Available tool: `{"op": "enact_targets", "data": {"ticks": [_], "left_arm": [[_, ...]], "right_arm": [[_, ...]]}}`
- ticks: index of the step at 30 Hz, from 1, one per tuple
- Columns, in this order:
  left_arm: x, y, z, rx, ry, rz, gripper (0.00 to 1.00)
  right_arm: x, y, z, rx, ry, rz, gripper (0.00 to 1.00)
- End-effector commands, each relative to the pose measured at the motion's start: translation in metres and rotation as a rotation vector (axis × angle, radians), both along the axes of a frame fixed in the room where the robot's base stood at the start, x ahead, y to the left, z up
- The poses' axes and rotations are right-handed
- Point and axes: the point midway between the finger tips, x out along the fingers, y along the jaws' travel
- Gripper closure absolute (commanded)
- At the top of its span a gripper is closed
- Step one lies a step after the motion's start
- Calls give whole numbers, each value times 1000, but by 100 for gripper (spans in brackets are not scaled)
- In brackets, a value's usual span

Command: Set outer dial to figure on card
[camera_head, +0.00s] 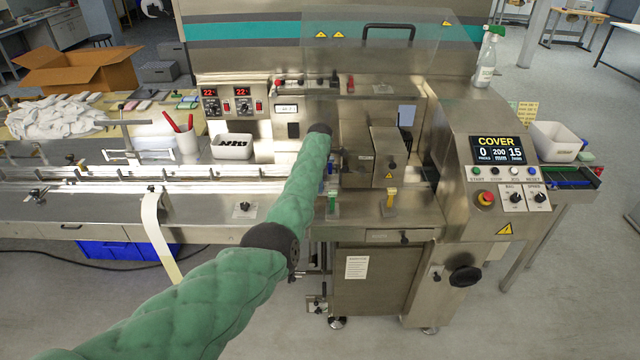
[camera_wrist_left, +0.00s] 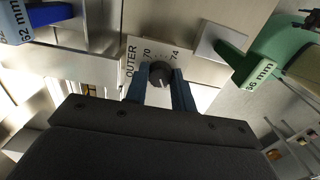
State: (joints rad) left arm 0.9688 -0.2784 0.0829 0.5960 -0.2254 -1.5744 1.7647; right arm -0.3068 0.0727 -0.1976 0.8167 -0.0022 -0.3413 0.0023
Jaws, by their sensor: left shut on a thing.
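In the left wrist view, a black round knob (camera_wrist_left: 160,70) sits on a pale plate marked OUTER (camera_wrist_left: 131,64), with the figures 70 and 74 beside it. The two blue-grey fingers of my left gripper (camera_wrist_left: 161,82) are shut on this outer dial's knob, one on each side. A pointer on the knob is too small to read. In the head view my green-sleeved left arm reaches to the machine's front and hides the dial and fingers. A yellow card (camera_head: 527,112) stands at the right and a white sheet (camera_head: 357,267) is on the lower door; neither is readable here.
Close around the dial are a blue 62 mm tag (camera_wrist_left: 47,15) and a green 66 mm tag (camera_wrist_left: 259,78). The control panel (camera_head: 497,149) with a red stop button (camera_head: 486,198) is further right.

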Motion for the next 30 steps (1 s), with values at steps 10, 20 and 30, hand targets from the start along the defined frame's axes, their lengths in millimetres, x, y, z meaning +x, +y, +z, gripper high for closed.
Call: {"op": "enact_targets", "data": {"ticks": [10,20,30], "left_arm": [[0,-1,-1,-1,1,6,98],[0,0,0,0,0,5,53],[1,-1,15,-1,-3,5,53]], "right_arm": [[-28,-22,-3,-20,25,6,46],[-24,-23,-3,-20,21,4,46],[0,0,-7,-2,9,0,46]]}}
